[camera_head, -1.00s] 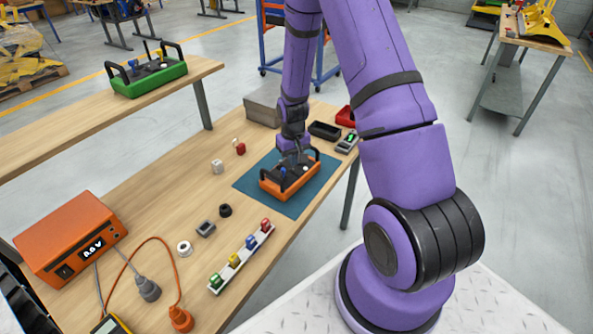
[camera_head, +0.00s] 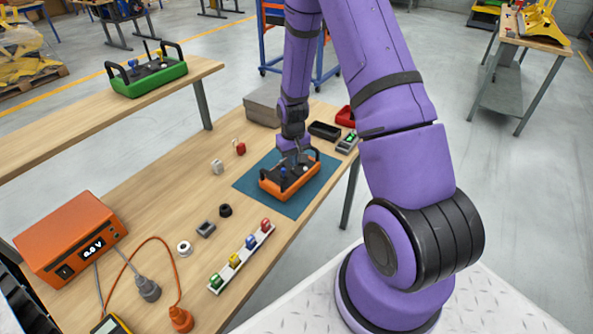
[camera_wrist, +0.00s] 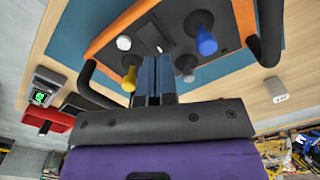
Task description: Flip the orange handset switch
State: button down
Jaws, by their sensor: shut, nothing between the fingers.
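The orange handset (camera_head: 276,192) lies on a teal mat (camera_head: 248,181) on the near bench, with a black handle at each end. In the wrist view the handset (camera_wrist: 128,22) shows a dark panel with a blue lever (camera_wrist: 206,40), a grey knob (camera_wrist: 187,66), a yellow knob (camera_wrist: 130,76) and a white button (camera_wrist: 124,42). My gripper (camera_head: 296,161) is over the panel. In the wrist view my gripper (camera_wrist: 155,60) has its fingers together and empty, between the yellow and grey knobs. The fingers hide part of the panel, and I cannot tell whether they touch it.
A green handset (camera_head: 150,78) stands on the bench behind. An orange power unit (camera_head: 68,240), cables and a strip of coloured pieces (camera_head: 241,257) lie at the front left. A black tray (camera_head: 324,131) and a meter (camera_head: 348,142) lie beyond the mat.

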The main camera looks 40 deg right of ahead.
jog(key=shift+f, duration=1.2)
dwell(0.6)
jog(key=shift+r, duration=3.5)
jog(key=shift+r, duration=0.1)
jog(key=shift+a+r, duration=0.1)
jog(key=shift+r, duration=0.25)
notch_tip(320, 180, up, 13)
jog(key=t, duration=0.1)
send_over(288, 178)
jog(key=s+a+r+n+t, duration=0.1)
jog(key=s+a+r, duration=0.15)
jog(key=r, duration=0.35)
jog(key=s+a+r+t, duration=0.1)
jog(key=s+a+r, duration=0.15)
jog(key=r, duration=0.25)
jog(key=s+a+r+t, duration=0.1)
jog(key=s+a+r, duration=0.1)
jog(key=s+r, duration=0.4)
jog(key=s+a+r+n+t, duration=0.1)
jog(key=s+r, duration=0.5)
jog(key=s, duration=0.8)
jog(key=shift+a, duration=0.85)
